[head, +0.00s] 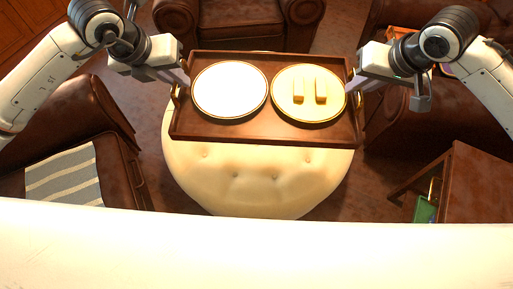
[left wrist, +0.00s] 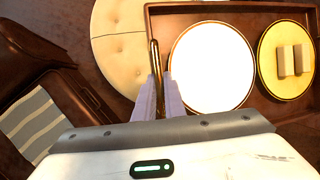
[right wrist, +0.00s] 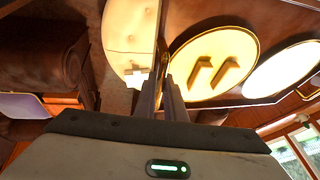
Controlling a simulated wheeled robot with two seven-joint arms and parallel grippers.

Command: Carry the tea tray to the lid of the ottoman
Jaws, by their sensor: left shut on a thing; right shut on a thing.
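The brown tea tray (head: 262,133) is held level in front of me, with a white plate (head: 230,90) on its left half and a yellow plate (head: 309,108) bearing two small yellow bars (head: 298,92) on its right half. My left gripper (head: 181,84) is shut on the tray's left handle, a brass bar (left wrist: 155,70) in the left wrist view. My right gripper (head: 354,84) is shut on the right handle. The round cream tufted ottoman (head: 250,185) shows below and in front of the tray. The tray hides its far part; whether they touch I cannot tell.
A brown leather armchair (head: 125,150) with a striped cushion (head: 65,178) stands at the left. Another armchair (head: 240,18) is beyond the tray. A brown side table (head: 480,180) is at the right. A white surface crosses the bottom of the head view.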

